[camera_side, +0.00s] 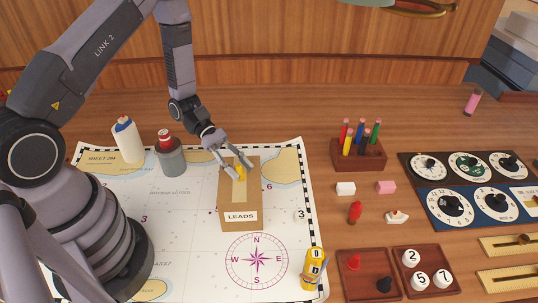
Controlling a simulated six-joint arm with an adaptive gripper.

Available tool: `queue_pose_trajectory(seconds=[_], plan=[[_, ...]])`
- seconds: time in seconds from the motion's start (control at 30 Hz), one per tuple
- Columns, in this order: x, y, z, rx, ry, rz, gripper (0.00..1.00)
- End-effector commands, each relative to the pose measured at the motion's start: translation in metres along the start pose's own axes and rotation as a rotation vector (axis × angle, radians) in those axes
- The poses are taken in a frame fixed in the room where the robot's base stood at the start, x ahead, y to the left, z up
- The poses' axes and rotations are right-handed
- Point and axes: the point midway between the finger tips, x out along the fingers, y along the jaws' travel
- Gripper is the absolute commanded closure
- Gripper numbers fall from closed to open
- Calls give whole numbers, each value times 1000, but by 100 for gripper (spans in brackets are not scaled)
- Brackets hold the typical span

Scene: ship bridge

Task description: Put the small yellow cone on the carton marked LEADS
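The carton marked LEADS (239,198) is a tan box on the chart, its white label facing the front. My gripper (242,173) is over the far part of the carton, pointing down and to the right. The small yellow cone (240,172) is between its fingertips, which appear closed on it. The fingers partly hide the cone. I cannot tell whether the cone touches the carton top.
A grey canister with a red top (170,155) and a white bottle (127,140) stand left of the carton. A yellow bottle-like object (313,268) stands at the chart's lower right. A wooden pen block (359,153) and small trays (345,291) are to the right.

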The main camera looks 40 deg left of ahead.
Motion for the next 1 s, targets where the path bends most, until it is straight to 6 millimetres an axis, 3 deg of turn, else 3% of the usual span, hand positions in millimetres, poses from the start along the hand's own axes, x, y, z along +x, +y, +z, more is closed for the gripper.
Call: queue_pose_trajectory(seconds=[0.47, 0.8, 1.0], plan=[[-7, 1, 3, 2, 0, 2, 57], [-78, 1, 2, 3, 1, 6, 57], [-110, 1, 3, 2, 0, 3, 57]])
